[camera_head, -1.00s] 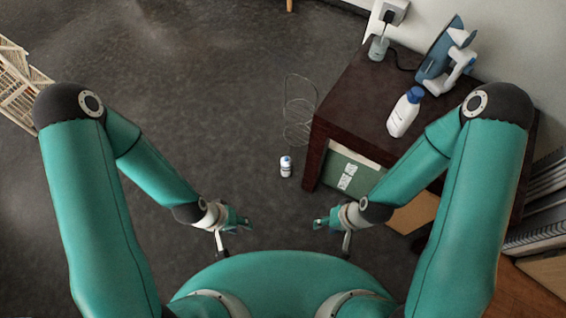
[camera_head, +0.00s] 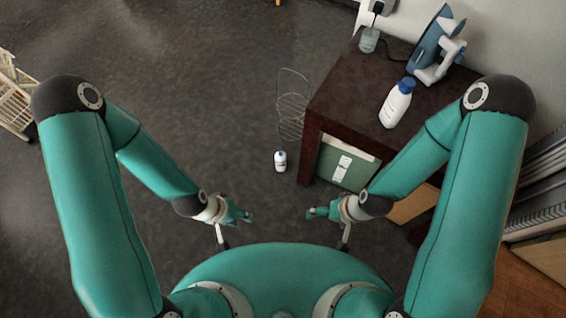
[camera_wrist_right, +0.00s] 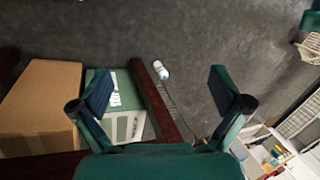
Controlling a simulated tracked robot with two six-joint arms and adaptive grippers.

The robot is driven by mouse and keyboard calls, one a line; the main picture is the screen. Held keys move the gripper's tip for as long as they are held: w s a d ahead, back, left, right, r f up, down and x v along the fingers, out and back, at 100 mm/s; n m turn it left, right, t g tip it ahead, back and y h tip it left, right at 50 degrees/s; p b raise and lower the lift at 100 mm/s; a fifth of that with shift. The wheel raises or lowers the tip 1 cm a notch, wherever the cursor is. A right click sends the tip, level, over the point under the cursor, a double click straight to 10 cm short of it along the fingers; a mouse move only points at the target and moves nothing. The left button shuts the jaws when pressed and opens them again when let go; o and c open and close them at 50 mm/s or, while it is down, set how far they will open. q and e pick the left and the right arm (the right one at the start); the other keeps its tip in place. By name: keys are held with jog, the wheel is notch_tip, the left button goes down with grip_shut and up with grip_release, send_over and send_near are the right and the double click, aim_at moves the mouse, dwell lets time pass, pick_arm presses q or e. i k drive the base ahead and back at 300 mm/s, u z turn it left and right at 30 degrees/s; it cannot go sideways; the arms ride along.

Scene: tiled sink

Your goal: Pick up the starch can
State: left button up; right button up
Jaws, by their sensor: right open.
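The dark table (camera_head: 330,110) carries a white bottle (camera_head: 396,104), a blue iron (camera_head: 437,45) and a glass (camera_head: 369,40). A thin wire rack (camera_head: 291,105) stands behind the can.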

aim_at(281, 162)
jog(key=u, duration=1.4)
jog(key=i, duration=0.15)
jog(key=z, duration=3)
jog(key=k, duration=1.25)
jog(key=u, duration=1.6)
jog(key=i, duration=1.65)
jog(key=u, duration=0.05)
